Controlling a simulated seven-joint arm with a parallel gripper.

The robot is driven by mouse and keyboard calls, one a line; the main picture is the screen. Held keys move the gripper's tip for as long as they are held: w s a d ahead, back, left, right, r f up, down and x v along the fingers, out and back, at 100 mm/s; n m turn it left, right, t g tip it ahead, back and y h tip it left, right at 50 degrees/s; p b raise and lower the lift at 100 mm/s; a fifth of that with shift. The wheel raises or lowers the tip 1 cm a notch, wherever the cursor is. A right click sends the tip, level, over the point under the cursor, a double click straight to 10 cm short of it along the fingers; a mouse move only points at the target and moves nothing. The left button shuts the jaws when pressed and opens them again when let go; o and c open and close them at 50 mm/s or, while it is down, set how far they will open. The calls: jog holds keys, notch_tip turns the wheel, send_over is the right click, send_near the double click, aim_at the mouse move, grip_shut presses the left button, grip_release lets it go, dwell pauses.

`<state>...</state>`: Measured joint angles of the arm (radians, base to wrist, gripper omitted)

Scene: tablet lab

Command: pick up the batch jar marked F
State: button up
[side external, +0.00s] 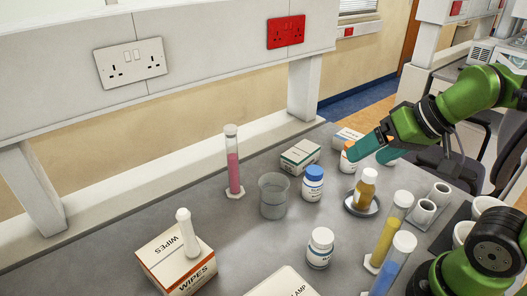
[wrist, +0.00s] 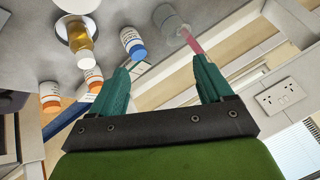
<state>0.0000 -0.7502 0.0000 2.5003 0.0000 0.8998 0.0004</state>
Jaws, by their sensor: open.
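Several small white labelled jars stand on the grey bench; I cannot read an F on any of them. One has a blue lid (side external: 313,184) and shows in the wrist view (wrist: 133,43). One has a white lid (side external: 320,248). An orange-lidded jar (side external: 347,158) is partly hidden by my fingers in the side view. The wrist view shows two orange-lidded jars, one at the left (wrist: 50,97) and one nearer my left finger (wrist: 93,81). My gripper (wrist: 160,67) is open and empty, with teal fingers, above the bench's far end.
An amber bottle (side external: 366,187) stands on a round dish. A beaker (side external: 273,196), a pink-filled cylinder (side external: 233,162), a green-and-white box (side external: 300,155) and a wipes box (side external: 177,259) stand nearby. Yellow (side external: 388,236) and blue (side external: 391,268) cylinders stand at front right.

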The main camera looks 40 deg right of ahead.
jog(key=shift+o, duration=0.8)
jog(key=g+h, duration=0.2)
jog(key=g, duration=0.5)
send_over(325, 237)
notch_tip(325, 237, down, 6)
notch_tip(325, 237, down, 12)
jog(key=shift+r, duration=0.25)
jog(key=shift+w+f, duration=0.2)
jog(key=shift+f, duration=2.5)
